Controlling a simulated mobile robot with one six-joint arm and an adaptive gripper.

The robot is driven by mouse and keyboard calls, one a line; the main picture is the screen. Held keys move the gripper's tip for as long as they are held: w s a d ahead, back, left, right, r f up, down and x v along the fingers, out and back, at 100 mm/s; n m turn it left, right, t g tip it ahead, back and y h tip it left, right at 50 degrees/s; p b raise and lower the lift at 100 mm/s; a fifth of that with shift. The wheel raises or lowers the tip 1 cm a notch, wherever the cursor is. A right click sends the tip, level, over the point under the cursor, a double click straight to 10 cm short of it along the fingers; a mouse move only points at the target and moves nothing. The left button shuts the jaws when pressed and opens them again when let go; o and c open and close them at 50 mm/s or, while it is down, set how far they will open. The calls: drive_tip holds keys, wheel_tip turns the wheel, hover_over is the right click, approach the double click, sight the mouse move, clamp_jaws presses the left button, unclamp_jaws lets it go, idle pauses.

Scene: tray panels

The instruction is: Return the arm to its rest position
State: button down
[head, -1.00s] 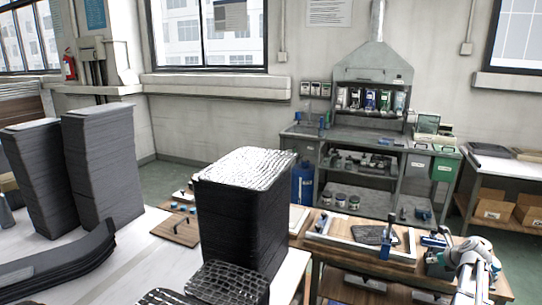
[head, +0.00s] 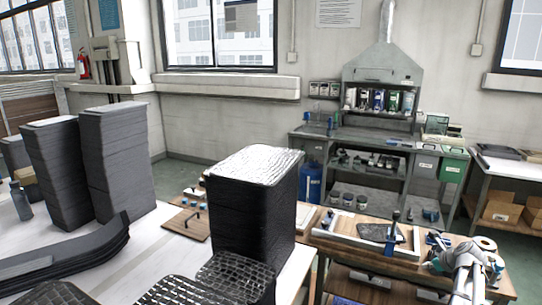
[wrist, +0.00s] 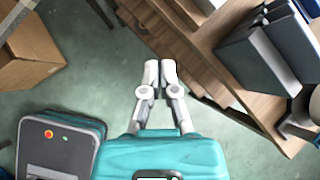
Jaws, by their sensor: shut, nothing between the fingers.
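My gripper (wrist: 160,72) shows in the wrist view with its two pale fingers close together, shut and empty. It hangs over the green floor, beside the edge of a wooden shelf unit (wrist: 190,55), and touches nothing that I can see. In the head view my arm is at the lower right, in front of the wooden workbench's right end. The fingers cannot be made out there.
A tall stack of black tray panels (head: 252,215) stands on the white table (head: 150,262), with grey stacks (head: 112,165) further left. A clamp frame (head: 345,246) lies on the workbench. An open cardboard box (wrist: 35,55) is left of my gripper, with bare floor between.

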drive_tip(key=s+a+n+g+y+p, duration=0.1)
drive_tip(key=s+a+n+g+p, duration=0.2)
drive_tip(key=a+n, duration=1.7)
drive_tip(key=s+a+n+g+p, duration=0.1)
drive_tip(key=s+a+n, duration=0.2)
drive_tip(key=a, duration=0.5)
drive_tip(key=s+a+r+n+g+h+p, duration=0.1)
drive_tip(key=s+a+n, duration=0.3)
drive_tip(key=a, duration=0.4)
drive_tip(key=s+a+n+g+h+p, duration=0.1)
drive_tip(key=s+a+n+g, duration=0.2)
drive_tip(key=a+n, duration=0.2)
drive_tip(key=a, duration=0.3)
drive_tip(key=shift+s+r, duration=0.15)
drive_tip(key=shift+r, duration=0.1)
